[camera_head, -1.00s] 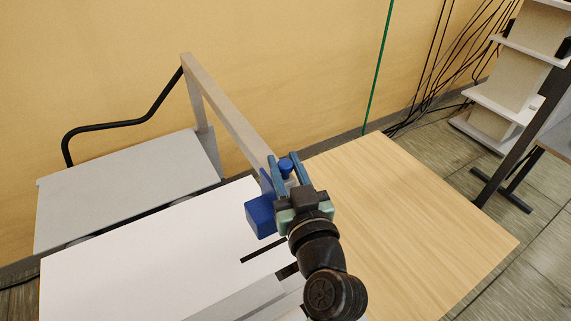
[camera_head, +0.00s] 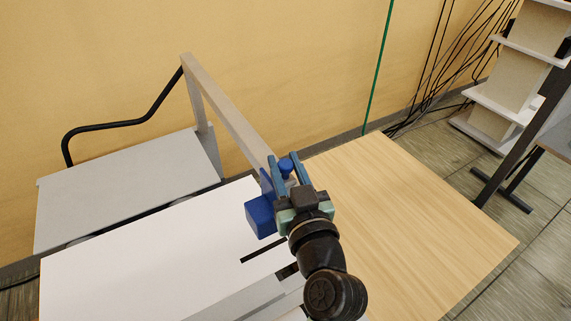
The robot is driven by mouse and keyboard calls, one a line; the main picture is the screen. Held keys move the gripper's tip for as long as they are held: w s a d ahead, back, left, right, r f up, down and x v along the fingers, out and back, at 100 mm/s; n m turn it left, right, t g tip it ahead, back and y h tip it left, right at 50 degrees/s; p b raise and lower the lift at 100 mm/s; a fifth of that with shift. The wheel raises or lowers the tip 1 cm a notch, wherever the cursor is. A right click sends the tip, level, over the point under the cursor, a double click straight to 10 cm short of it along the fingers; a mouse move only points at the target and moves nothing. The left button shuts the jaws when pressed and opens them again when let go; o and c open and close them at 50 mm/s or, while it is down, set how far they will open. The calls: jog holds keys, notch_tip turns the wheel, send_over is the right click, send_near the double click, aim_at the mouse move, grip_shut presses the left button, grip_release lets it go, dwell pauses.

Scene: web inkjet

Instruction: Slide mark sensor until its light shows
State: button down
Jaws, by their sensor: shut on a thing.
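The mark sensor (camera_head: 261,216) is a blue block on a grey rail (camera_head: 228,108) that runs above the white web (camera_head: 130,255). A blue knob (camera_head: 286,166) shows at its top, between the gripper's fingers. My gripper (camera_head: 285,177) is at the sensor, with its teal-blue fingers shut on it. The gripper body and arm hide the sensor's right side and the near end of the rail. A black printed mark (camera_head: 263,251) lies on the web just below the sensor. Another dark mark (camera_head: 287,271) is partly hidden by my arm. I see no lit light on the sensor.
A grey machine cover (camera_head: 125,190) with a bent black tube (camera_head: 115,125) stands at the left. A wooden table top (camera_head: 410,225) is clear at the right. A shelf unit (camera_head: 520,75) and hanging cables are at the back right.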

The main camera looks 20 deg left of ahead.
jog(key=shift+w+a+b, duration=0.35)
jog(key=shift+a+b, duration=0.1)
jog(key=shift+a, duration=0.05)
jog(key=c, duration=0.6)
grip_release()
jog(key=b+v, duration=0.2)
jog(key=v, duration=1.1)
jog(key=shift+r, duration=0.1)
jog(key=w+d+r+m+t+h, duration=0.1)
jog(key=w+d+r+t+h, duration=0.1)
jog(key=r, duration=0.5)
jog(key=w+d+r+m+t+h, duration=0.1)
jog(key=r+t, duration=0.2)
jog(key=r, duration=0.4)
jog(key=w+d+r+m+t+h, duration=0.1)
jog(key=w+d+r+t+h, duration=0.1)
jog(key=r, duration=0.5)
jog(key=s+d+r+m+t+h, duration=0.2)
jog(key=s+r+t+h, duration=0.15)
jog(key=r, duration=0.45)
jog(key=s+d+r+m+t+h, duration=0.25)
jog(key=s+r, duration=0.25)
jog(key=r, duration=0.4)
jog(key=r+p, duration=1)
jog(key=p, duration=0.1)
jog(key=w+r+p, duration=0.1)
jog(key=r+p, duration=0.5)
jog(key=shift+a, duration=0.35)
